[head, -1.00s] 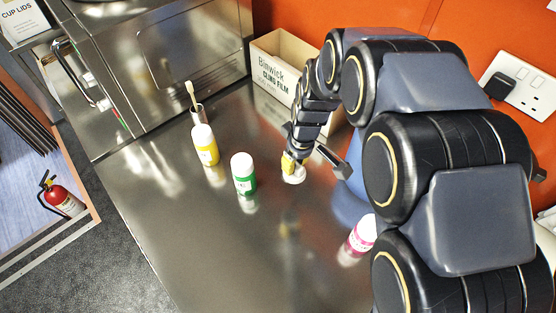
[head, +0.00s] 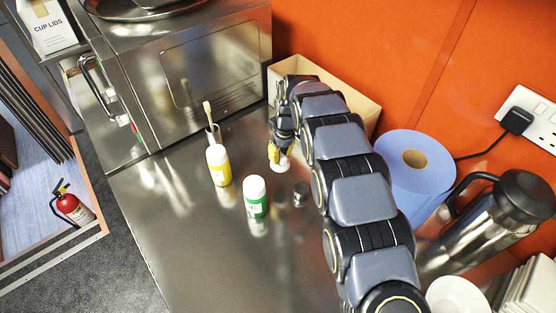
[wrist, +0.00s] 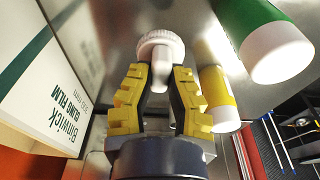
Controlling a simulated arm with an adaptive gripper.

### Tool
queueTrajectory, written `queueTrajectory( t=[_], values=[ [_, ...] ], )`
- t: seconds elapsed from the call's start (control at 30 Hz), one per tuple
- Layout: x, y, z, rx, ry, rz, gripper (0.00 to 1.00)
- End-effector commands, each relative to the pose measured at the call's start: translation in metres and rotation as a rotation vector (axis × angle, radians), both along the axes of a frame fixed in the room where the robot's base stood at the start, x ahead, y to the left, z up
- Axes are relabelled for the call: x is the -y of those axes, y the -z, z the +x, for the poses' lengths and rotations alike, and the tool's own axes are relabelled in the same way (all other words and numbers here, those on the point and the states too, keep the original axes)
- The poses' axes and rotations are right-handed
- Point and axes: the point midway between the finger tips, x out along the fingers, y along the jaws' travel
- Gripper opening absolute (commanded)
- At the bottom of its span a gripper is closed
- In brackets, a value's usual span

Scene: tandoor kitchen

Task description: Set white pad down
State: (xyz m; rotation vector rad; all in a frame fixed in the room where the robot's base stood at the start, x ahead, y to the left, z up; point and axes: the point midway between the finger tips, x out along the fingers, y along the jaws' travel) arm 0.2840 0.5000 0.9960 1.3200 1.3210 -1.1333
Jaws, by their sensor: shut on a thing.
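The white pad (wrist: 161,43) is a round white piece with a ribbed rim and a short white stem. My gripper (wrist: 160,92) is shut on the stem, with a yellow ridged finger on each side. In the head view my gripper (head: 277,153) points down over the steel counter, and the pad (head: 283,167) shows just below the fingers. It is at or close to the counter surface; I cannot tell whether it touches.
A yellow-labelled bottle (head: 218,167) and a green-labelled bottle (head: 256,197) stand left and in front. A small dark cylinder (head: 301,194) is nearby. The cling film box (head: 352,97) is behind my arm. A blue roll (head: 413,170) and a steel flask (head: 490,225) stand right. The front counter (head: 190,250) is clear.

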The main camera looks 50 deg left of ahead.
Motion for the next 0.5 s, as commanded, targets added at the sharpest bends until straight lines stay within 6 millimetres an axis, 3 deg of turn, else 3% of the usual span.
queueTrajectory(
  t=[0.2, 0.5],
  values=[
    [-0.02, 0.029, 0.011, 0.001, 0.001, 0.001, 0.0],
    [-0.03, 0.039, 0.016, 0.001, -0.001, 0.002, 0.0]
  ],
)
